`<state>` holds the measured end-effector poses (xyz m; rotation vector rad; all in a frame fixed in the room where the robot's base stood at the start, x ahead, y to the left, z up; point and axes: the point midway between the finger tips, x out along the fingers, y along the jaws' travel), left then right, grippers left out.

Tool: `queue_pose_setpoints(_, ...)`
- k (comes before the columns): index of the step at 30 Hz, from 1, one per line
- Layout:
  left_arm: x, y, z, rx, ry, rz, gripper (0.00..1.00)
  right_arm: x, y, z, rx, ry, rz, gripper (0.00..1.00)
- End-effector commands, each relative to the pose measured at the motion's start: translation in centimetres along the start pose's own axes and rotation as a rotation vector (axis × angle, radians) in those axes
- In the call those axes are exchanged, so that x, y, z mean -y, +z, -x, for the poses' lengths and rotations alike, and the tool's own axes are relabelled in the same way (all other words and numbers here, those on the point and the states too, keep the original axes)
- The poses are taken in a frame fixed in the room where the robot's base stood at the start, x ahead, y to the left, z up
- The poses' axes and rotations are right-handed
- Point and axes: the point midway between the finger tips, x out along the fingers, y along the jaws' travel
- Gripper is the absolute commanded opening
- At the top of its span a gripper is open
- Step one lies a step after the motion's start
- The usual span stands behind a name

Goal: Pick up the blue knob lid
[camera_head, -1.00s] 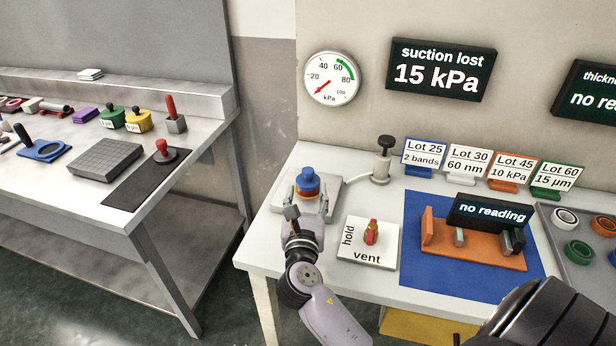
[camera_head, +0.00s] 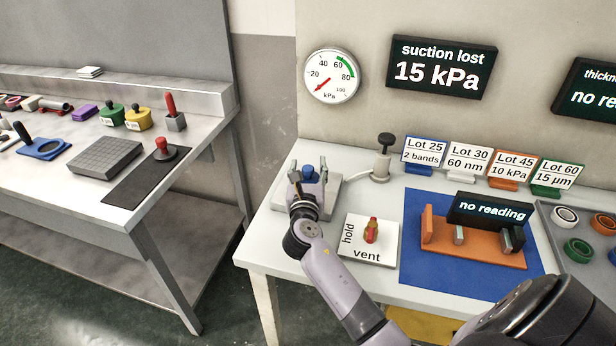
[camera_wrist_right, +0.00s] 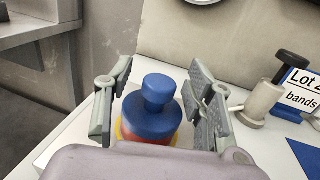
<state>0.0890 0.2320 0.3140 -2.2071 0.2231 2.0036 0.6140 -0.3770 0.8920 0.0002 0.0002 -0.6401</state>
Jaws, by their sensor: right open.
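The blue knob lid (camera_wrist_right: 152,112) has a round knob and sits on a red and yellow body in the right wrist view. In the head view its blue top (camera_head: 308,172) shows between the fingers at the left of the right-hand table, and the rest is hidden behind my gripper. My right gripper (camera_head: 308,174) is open, with one finger on each side of the lid. In the right wrist view its fingers (camera_wrist_right: 160,98) stand apart from the lid, with a gap on both sides. My left gripper is not in view.
A hold/vent plate (camera_head: 358,252) with a red and yellow lever stands close to the right of my arm. A grey and black valve (camera_head: 382,160) stands behind it. A blue mat (camera_head: 420,275) bears an orange fixture (camera_head: 475,250). The gauge (camera_head: 331,77) hangs on the wall.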

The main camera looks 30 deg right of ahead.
Motion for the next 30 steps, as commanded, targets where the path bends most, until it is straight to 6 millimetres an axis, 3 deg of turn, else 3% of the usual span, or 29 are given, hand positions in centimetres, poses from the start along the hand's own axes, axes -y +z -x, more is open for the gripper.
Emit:
queue_pose_setpoints(23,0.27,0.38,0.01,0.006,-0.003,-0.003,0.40,-0.01,-0.01,0.06,0.000,0.000,0.000,0.01)
queue_pose_setpoints(30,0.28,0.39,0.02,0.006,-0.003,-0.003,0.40,-0.02,0.11,0.05,0.002,0.000,0.000,0.00)
